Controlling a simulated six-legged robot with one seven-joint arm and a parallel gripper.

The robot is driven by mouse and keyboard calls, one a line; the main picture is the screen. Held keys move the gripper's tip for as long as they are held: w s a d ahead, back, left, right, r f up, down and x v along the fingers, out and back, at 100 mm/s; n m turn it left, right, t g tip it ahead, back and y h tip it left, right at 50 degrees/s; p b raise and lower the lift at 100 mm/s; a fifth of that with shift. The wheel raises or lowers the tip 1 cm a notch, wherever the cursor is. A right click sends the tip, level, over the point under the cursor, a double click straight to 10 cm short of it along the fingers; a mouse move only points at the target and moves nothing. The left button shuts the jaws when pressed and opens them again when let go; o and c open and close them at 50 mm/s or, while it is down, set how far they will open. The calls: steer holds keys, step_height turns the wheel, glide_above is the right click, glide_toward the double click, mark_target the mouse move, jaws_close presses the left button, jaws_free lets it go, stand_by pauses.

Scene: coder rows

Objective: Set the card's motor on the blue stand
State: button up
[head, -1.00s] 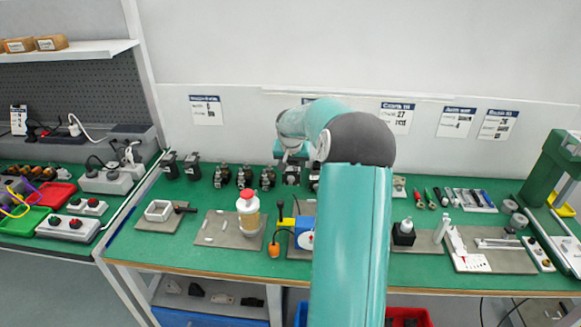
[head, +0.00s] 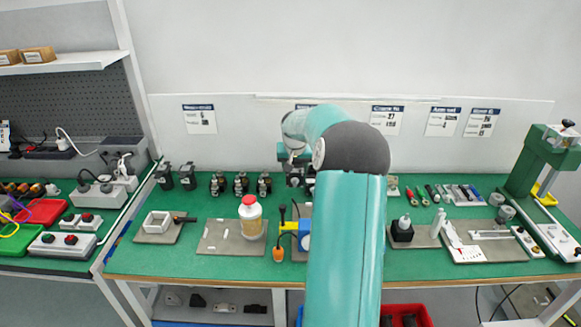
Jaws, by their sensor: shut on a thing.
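My gripper (head: 294,170) is at the back of the green bench, at the end of the row of dark motors. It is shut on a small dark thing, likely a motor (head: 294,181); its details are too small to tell. Several similar dark motors (head: 240,185) stand in pairs to its left.
A white jar with a red lid (head: 250,214) stands on a grey mat left of my arm. A white open box (head: 157,222) is farther left. A black block with a bottle (head: 402,230) stands right of my arm. A green press (head: 535,160) is at the far right.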

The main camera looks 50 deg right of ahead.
mark_target(303, 168)
steer(key=s, duration=0.2)
steer(key=s+r, duration=0.1)
steer(key=shift+s+a, duration=0.1)
steer(key=shift+s, duration=0.3)
steer(key=s+f, duration=0.5)
steer(key=f, duration=0.4)
steer(key=shift+a, duration=0.2)
steer(key=shift+w+f, duration=0.1)
stand_by(0.5)
steer(key=shift+f, duration=0.9)
steer(key=shift+f, duration=0.15)
steer(key=shift+f, duration=1.2)
steer(key=shift+f, duration=0.35)
stand_by(0.5)
